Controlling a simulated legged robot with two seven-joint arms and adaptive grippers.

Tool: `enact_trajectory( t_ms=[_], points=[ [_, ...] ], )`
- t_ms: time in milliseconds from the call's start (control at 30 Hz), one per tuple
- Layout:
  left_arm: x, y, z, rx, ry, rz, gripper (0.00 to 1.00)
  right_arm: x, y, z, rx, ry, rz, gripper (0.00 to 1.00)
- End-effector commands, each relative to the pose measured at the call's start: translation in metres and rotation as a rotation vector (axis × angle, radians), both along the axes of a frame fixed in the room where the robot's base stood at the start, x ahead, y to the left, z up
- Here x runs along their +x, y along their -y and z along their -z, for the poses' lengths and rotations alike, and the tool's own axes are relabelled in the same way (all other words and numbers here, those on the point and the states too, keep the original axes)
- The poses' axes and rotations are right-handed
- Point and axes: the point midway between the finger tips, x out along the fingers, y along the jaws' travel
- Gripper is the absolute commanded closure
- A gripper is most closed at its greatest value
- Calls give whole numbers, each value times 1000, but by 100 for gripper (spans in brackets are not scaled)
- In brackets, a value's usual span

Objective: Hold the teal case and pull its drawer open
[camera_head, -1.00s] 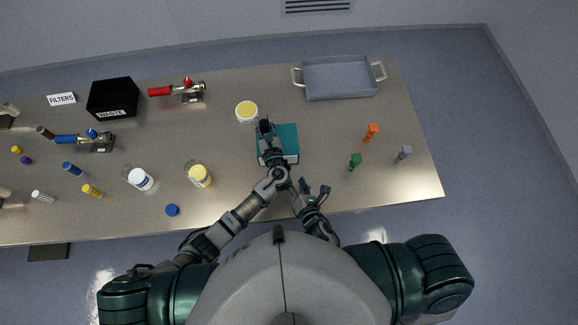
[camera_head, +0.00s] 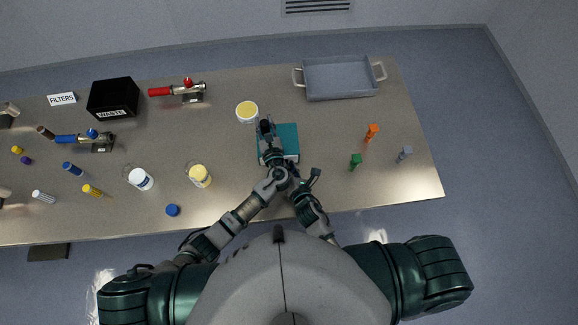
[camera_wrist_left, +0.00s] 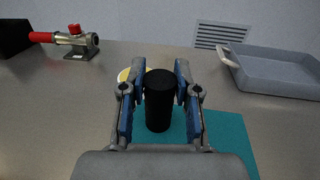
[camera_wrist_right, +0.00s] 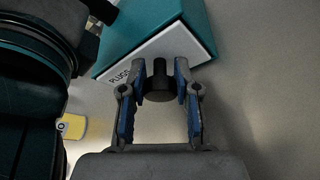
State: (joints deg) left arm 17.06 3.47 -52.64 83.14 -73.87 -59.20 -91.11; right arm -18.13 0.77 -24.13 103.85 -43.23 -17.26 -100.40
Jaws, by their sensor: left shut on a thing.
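My left gripper (camera_head: 267,128) is shut on the upright black handle (camera_wrist_left: 159,100) on top of the case. In the right wrist view, the white drawer front (camera_wrist_right: 168,46) with a "PLUGS" label faces my right gripper (camera_wrist_right: 160,80). A black knob (camera_wrist_right: 159,88) on the drawer lies between its two fingers, which look open, with small gaps beside the knob. The drawer looks closed.
A yellow-topped tub (camera_head: 247,111) stands just behind the case. A grey tray (camera_head: 341,79) is at the back right. Green (camera_head: 355,160) and orange (camera_head: 373,131) pieces stand to the right. A yellow-labelled jar (camera_head: 199,176) is to the left.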

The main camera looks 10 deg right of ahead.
Motion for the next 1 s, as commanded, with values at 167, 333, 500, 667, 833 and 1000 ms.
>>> enact_trajectory(
  t_ms=[167,333,500,667,833,1000],
  points=[
    [1,-2,1,1,-1,-4,100,-2,6,8,-12,-16,10,100],
    [1,-3,2,1,-2,-6,100,-29,6,11,-14,-25,11,100],
    [2,-3,2,2,-2,-7,100,-67,5,12,-13,-26,13,100],
    [2,-3,2,2,-2,-7,100,-85,4,12,-16,-25,12,100],
    [2,-3,3,3,-3,-6,100,-86,4,11,-16,-24,11,100],
    [2,-3,3,3,-3,-5,100,-86,4,11,-15,-23,10,59]
  ],
)
